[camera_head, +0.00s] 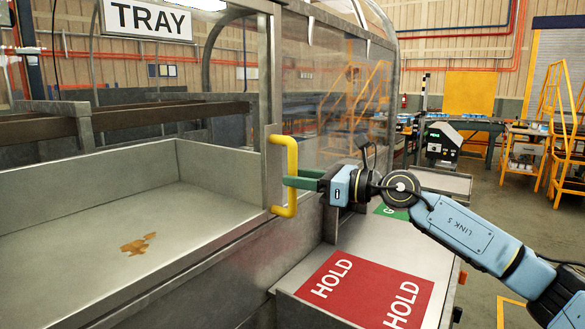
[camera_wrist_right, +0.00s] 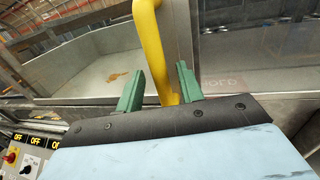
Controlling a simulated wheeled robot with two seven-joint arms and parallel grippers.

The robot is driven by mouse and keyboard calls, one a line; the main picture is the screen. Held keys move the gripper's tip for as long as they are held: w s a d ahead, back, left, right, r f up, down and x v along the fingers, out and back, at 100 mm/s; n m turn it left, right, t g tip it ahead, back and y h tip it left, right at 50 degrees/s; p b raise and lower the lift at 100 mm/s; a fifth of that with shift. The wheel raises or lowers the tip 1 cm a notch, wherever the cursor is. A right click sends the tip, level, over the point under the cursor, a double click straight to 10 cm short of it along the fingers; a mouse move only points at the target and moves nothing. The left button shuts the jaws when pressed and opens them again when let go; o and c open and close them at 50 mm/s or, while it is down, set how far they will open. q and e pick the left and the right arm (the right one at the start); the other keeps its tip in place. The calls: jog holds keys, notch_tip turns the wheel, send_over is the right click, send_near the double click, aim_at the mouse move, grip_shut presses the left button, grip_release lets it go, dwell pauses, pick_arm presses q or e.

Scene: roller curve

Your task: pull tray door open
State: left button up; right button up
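The yellow door handle (camera_head: 291,163) is an upright bar on a metal door frame (camera_head: 268,80), below and right of the TRAY sign (camera_head: 150,19). A see-through panel (camera_head: 340,90) lies right of the frame. My right gripper (camera_head: 292,178) reaches the handle from the right, with its green fingers at the bar's lower half. In the right wrist view, the handle (camera_wrist_right: 153,45) stands between the two spread fingers (camera_wrist_right: 160,85), with a visible gap at the left finger. My left gripper is out of view.
A grey metal tray bay (camera_head: 80,220) with a brown stain lies left of the frame. A lower shelf with a red HOLD mat (camera_head: 365,290) and a green mat (camera_head: 390,211) lies below my right arm. Switches (camera_wrist_right: 20,160) show at the wrist view's lower left.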

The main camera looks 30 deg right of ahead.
jog(key=shift+p+x, duration=0.3)
jog(key=shift+x, duration=0.8)
grip_shut()
